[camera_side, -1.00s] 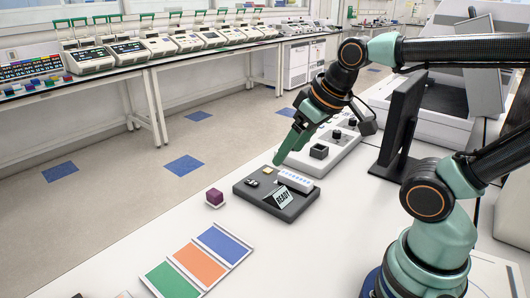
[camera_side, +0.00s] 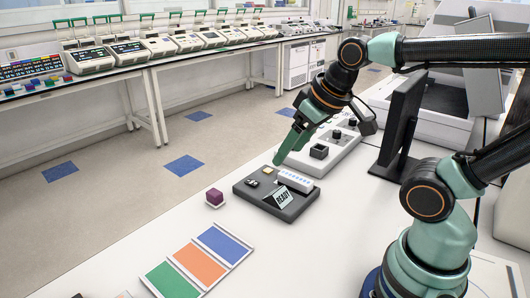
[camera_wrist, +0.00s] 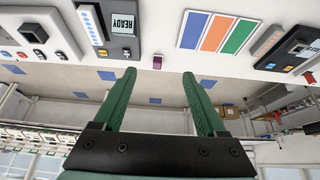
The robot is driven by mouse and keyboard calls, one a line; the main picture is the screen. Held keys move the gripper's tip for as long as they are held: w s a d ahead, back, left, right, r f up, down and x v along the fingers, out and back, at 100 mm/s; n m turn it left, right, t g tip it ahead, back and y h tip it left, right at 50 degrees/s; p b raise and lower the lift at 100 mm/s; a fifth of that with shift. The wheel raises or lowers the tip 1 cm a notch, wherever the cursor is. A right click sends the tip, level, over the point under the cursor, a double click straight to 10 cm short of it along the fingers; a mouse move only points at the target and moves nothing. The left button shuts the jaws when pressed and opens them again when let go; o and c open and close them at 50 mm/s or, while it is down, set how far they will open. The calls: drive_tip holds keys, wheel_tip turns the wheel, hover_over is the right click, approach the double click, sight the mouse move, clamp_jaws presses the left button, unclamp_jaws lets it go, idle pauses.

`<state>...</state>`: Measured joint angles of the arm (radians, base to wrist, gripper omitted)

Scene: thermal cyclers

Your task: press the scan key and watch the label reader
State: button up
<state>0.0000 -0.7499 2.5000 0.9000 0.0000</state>
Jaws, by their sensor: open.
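The label reader is a dark grey block (camera_side: 277,207) on the white bench in the side view, with a tilted screen (camera_side: 283,197) reading READY. A pale yellow key (camera_side: 267,170) sits at its back, beside a small black part (camera_side: 252,182) and a white strip with blue marks (camera_side: 296,180). The reader (camera_wrist: 126,45) also shows upside down at the top of the wrist view. My green gripper (camera_side: 279,160) points down just behind the key, apparently above it; contact cannot be told. In the wrist view my gripper (camera_wrist: 158,76) has its fingers wide apart with nothing between them.
Blue, orange and green panels (camera_side: 198,262) lie in front. A grey box with knobs (camera_side: 330,145) and a black monitor (camera_side: 402,115) stand behind and right.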

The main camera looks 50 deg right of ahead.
clamp_jaws()
idle(1.7)
